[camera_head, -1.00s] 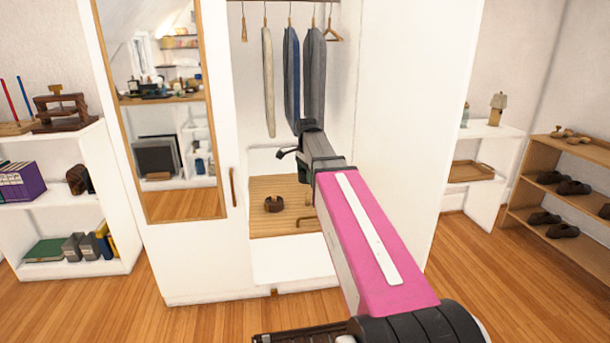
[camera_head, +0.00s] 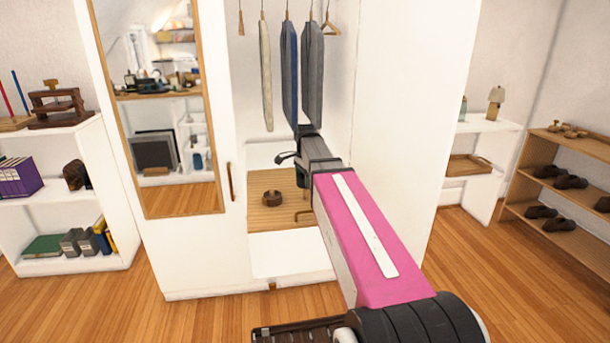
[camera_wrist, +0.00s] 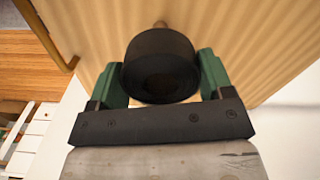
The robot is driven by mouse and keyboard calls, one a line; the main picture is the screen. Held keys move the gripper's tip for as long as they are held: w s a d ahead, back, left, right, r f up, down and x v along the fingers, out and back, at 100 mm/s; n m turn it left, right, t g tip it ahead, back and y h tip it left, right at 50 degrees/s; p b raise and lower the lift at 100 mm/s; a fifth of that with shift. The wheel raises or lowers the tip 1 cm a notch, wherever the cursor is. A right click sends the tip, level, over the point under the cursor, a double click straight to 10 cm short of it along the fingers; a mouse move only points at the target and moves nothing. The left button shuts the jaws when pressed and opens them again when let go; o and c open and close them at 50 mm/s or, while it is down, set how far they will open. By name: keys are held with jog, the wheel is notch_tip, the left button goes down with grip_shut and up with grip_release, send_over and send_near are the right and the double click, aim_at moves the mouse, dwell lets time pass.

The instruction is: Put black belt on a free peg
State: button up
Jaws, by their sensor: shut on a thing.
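My gripper (camera_wrist: 160,82) has its green fingers on both sides of a rolled black belt (camera_wrist: 160,65) and is shut on it. In the wrist view the roll is in front of a ribbed wooden panel. A small brownish round end, perhaps a peg (camera_wrist: 160,23), shows just beyond the roll; I cannot tell whether they touch. In the head view my gripper (camera_head: 287,157) is small and partly hidden by my arm, at the wardrobe opening. The slatted wooden panel (camera_head: 262,221) is below it, with a brown coil (camera_head: 272,199) on it.
Garments (camera_head: 288,72) hang from hangers just above my gripper. A mirrored wardrobe door (camera_head: 165,110) stands at left and a white side wall (camera_head: 410,110) at right. A bare hanger (camera_head: 328,24) hangs at the right end.

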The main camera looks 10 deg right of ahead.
aim_at(305, 199)
jog(key=shift+f, duration=3)
jog(key=o, duration=1)
